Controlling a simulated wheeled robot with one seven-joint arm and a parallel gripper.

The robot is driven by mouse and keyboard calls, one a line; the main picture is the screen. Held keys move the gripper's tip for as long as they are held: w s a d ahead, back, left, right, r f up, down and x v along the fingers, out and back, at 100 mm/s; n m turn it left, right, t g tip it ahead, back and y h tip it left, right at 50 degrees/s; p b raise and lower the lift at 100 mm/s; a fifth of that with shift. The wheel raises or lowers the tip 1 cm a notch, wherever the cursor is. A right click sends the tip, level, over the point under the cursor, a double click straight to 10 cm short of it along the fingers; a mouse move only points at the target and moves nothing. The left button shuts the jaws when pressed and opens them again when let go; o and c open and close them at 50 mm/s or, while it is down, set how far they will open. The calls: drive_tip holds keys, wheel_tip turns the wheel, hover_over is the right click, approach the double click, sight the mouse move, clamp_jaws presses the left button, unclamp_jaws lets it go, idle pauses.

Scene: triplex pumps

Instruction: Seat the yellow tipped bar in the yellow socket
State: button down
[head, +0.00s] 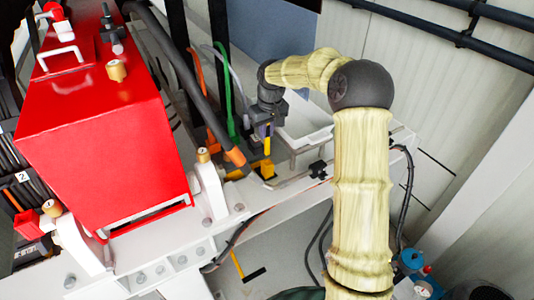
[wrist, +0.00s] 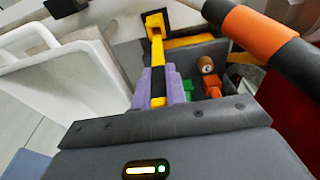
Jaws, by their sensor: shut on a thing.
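My gripper (head: 268,122) points down beside the white tray and is shut on the yellow tipped bar (head: 267,145). In the wrist view its purple-grey fingers (wrist: 161,88) close around the bar (wrist: 158,58), which shows black and yellow bands. The yellow socket (head: 266,170) is a yellow block low on the bench, just below the bar in the head view. In the wrist view, yellow block parts (wrist: 196,42) show right of the bar's far end. I cannot tell whether the bar's end touches the socket or is inside it.
A thick dark hose with an orange end (head: 236,157) runs close left of the bar. Green (head: 230,125) and orange (head: 212,122) parts stand behind it. A white tray (head: 305,140) is close right. A large red housing (head: 100,130) fills the left.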

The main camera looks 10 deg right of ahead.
sight(267, 149)
drive_tip(key=shift+w+d+f, duration=0.1)
drive_tip(key=shift+w+f, duration=0.05)
drive_tip(key=shift+f, duration=1.35)
drive_tip(key=shift+p, duration=0.3)
wheel_tip(267, 149, down, 4)
drive_tip(key=shift+r+p, duration=0.2)
drive_tip(key=shift+p, duration=0.5)
drive_tip(key=shift+f, duration=0.1)
drive_tip(key=shift+f+b, duration=0.3)
drive_tip(key=shift+f, duration=0.3)
